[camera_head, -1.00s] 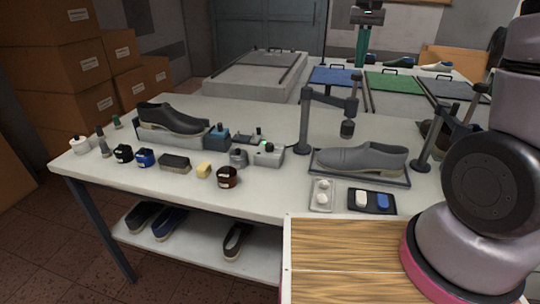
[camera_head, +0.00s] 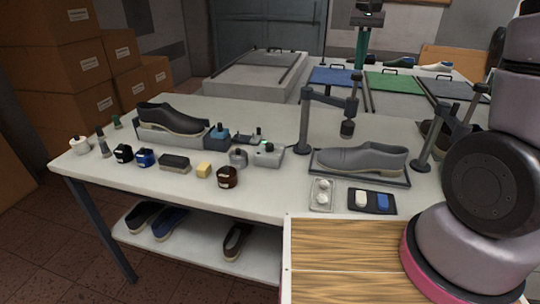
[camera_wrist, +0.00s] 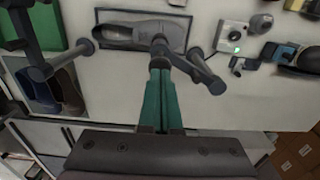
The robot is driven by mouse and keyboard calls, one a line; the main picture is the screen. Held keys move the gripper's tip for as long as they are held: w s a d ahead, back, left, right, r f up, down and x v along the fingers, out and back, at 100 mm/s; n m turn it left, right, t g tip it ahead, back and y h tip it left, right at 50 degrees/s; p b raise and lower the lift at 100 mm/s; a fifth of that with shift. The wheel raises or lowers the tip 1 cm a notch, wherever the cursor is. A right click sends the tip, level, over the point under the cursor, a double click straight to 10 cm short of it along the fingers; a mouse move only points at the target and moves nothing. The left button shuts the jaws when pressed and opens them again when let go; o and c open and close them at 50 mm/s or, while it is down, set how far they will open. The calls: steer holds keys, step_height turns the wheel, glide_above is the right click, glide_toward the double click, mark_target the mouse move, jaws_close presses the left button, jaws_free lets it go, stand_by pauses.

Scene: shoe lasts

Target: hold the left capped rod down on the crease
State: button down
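A grey shoe (camera_head: 362,158) lies on a dark tray in the head view; the wrist view shows it at the top (camera_wrist: 140,32). The left capped rod (camera_head: 348,128) hangs from the left stand's arm; its dark cap appears a little above the shoe, with a gap. I cannot make out the crease. My gripper (camera_head: 360,66) points down over the rod's upper end, its green fingers together. In the wrist view the fingertips (camera_wrist: 160,62) are close to the rod's top; I cannot tell whether they touch. The right stand (camera_head: 428,150) is partly hidden by my arm.
Small trays with white and blue pieces (camera_head: 371,201) lie in front of the shoe. Bottles, jars, a brush (camera_head: 174,163) and a dark shoe (camera_head: 170,118) fill the left side of the table. Coloured mats (camera_head: 393,84) lie on the table behind.

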mark_target(357, 74)
steer(key=shift+f, duration=2.25)
steer(key=shift+s+f, duration=0.1)
steer(key=shift+f, duration=0.05)
steer(key=shift+r, duration=0.3)
stand_by(2.0)
steer(key=shift+r, duration=2.6)
steer(key=shift+r, duration=0.15)
steer(key=s+d+r+t, duration=0.2)
steer(key=s+r, duration=0.1)
steer(key=s, duration=0.3)
steer(key=s+d+r+m+t+y, duration=0.1)
steer(key=s+d+r+t, duration=0.1)
steer(key=s, duration=0.5)
steer(key=s+d+r+m+t+y, duration=0.1)
steer(key=s+r+t, duration=0.2)
steer(key=s, duration=0.4)
steer(key=shift+d+r, duration=0.4)
steer(key=shift+r, duration=0.3)
